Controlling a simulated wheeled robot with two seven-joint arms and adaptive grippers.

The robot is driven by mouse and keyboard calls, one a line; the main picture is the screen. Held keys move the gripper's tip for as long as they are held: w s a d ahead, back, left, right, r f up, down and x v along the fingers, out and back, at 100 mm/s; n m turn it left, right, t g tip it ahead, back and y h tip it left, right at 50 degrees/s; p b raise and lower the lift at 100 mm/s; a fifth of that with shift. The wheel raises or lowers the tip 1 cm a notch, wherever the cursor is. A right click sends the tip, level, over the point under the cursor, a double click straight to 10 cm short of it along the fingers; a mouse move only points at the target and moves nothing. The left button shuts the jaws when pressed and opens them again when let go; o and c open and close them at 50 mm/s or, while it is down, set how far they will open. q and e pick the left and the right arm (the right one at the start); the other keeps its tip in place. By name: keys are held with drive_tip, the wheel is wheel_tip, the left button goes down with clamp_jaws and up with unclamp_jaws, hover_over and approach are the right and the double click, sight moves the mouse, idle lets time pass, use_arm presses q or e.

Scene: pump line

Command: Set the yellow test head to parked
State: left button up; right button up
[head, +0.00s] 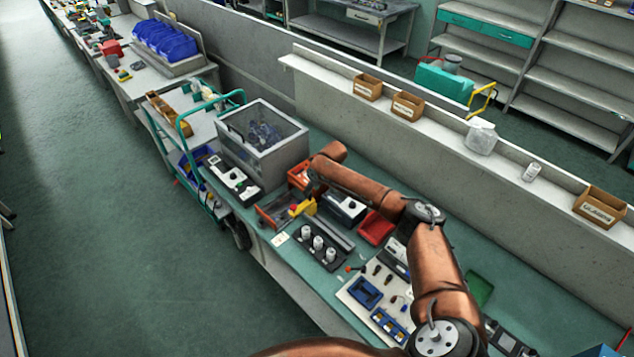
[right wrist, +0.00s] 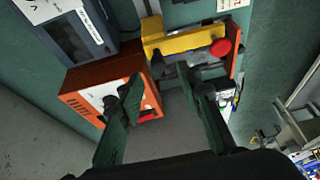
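The yellow test head (head: 304,207) sits on the bench in the head view, small and partly behind my right gripper. In the right wrist view the yellow test head (right wrist: 183,41) lies across the top as a yellow bar, with a red knob (right wrist: 221,47) at its right end and dark parts below it. My right gripper (right wrist: 160,82) is open, its two dark fingers apart with nothing seen between them. The fingertips point toward the yellow bar; I cannot tell whether they touch it. In the head view my right gripper (head: 313,186) is small and dark. My left gripper is not in view.
An orange box (right wrist: 108,92) with a white panel is close by the left finger, below a dark box with a screen (right wrist: 78,38). A clear-lidded enclosure (head: 262,142), a black tray with white cylinders (head: 317,243) and a red bin (head: 376,228) stand around the test head.

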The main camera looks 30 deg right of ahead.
drive_tip(key=v, duration=0.8)
drive_tip(key=shift+s+r, duration=0.15)
drive_tip(key=shift+r, duration=0.15)
drive_tip(key=shift+d, duration=0.1)
